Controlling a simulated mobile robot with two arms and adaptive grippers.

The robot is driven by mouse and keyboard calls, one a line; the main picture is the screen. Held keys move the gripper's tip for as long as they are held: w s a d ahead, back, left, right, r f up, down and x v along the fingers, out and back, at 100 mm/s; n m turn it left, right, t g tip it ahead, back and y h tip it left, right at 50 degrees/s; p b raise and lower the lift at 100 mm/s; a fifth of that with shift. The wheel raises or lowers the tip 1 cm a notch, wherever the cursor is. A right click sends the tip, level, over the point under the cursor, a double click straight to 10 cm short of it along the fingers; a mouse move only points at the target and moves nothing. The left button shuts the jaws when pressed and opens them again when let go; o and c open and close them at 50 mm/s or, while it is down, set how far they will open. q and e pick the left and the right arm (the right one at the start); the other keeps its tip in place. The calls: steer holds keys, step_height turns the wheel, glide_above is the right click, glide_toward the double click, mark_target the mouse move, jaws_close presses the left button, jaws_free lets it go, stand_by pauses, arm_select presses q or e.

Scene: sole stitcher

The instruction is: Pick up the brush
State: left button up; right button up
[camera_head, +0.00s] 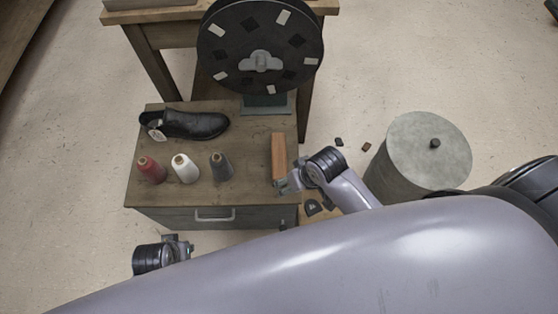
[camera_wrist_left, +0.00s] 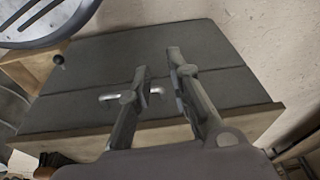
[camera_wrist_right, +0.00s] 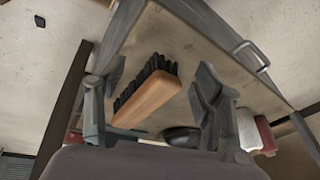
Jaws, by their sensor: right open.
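The brush (camera_head: 279,157) lies at the right edge of the wooden bench top, its reddish-brown wooden back showing. In the right wrist view the brush (camera_wrist_right: 150,98) shows its wooden body and dark bristles, between the two fingers in the picture. My right gripper (camera_head: 287,181) is open at the near end of the brush; I cannot tell if it touches. It shows with spread fingers in the right wrist view (camera_wrist_right: 161,78). My left gripper (camera_head: 183,246) is low in front of the bench. In the left wrist view (camera_wrist_left: 157,64) its fingers are apart and empty.
A black shoe (camera_head: 190,124) and red, white and dark thread spools (camera_head: 184,169) stand on the bench (camera_head: 245,182). A drawer handle (camera_head: 215,215) sticks out in front. A large black wheel (camera_head: 260,48) stands behind. A grey drum (camera_head: 425,150) is at the right.

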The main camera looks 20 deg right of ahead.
steer(key=w+a+r+y, duration=0.1)
steer(key=w+a+r, duration=0.4)
steer(key=w, duration=0.1)
arm_select(q)
steer(key=s+f+b, duration=0.3)
steer(key=f, duration=1.1)
arm_select(e)
steer(key=m+g+h, duration=0.3)
steer(key=m, duration=0.1)
glide_toward(279, 155)
step_height(279, 155, down, 5)
steer(key=b, duration=0.3)
steer(key=shift+a+b, duration=0.15)
steer(key=shift+b, duration=0.15)
steer(key=shift+f+b, duration=0.3)
steer(key=shift+f, duration=0.4)
arm_select(q)
step_height(279, 155, up, 19)
steer(key=w+b, duration=0.1)
steer(key=w, duration=0.1)
steer(key=shift+w+a+t+b, duration=0.15)
steer(key=shift+w+t+b, duration=0.1)
steer(key=shift+t+b, duration=0.1)
arm_select(e)
step_height(279, 155, down, 4)
steer(key=shift+f, duration=0.15)
arm_select(q)
steer(key=shift+r, duration=0.1)
arm_select(e)
steer(key=shift+c, duration=0.4)
